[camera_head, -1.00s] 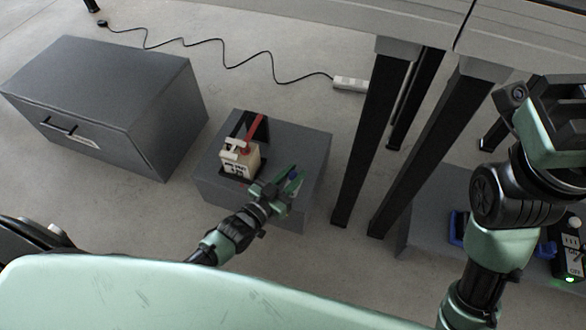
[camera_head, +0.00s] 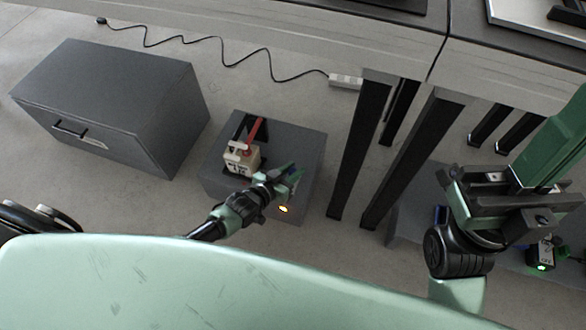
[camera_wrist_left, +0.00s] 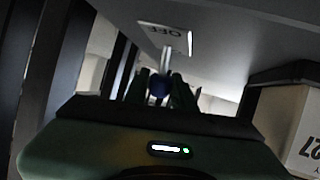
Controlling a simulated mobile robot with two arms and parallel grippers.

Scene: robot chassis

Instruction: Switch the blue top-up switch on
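In the left wrist view a blue knob (camera_wrist_left: 159,86) sits at the end of a pale lever that sticks out from a white plate (camera_wrist_left: 168,38) marked OFF. My left gripper (camera_wrist_left: 161,92) has a green finger on each side of the knob, apparently with small gaps. In the head view my left gripper (camera_head: 287,178) is at the front right of a low grey box (camera_head: 300,140), with a bit of blue at its fingers. The ON side of the plate is hidden.
A white-and-red device (camera_head: 242,157) stands on the box; part of a cream block (camera_wrist_left: 295,125) shows in the wrist view. A grey drawer cabinet (camera_head: 110,105) stands left. Table legs (camera_head: 360,150) stand right. A second switch panel (camera_head: 541,255) with a green light is far right.

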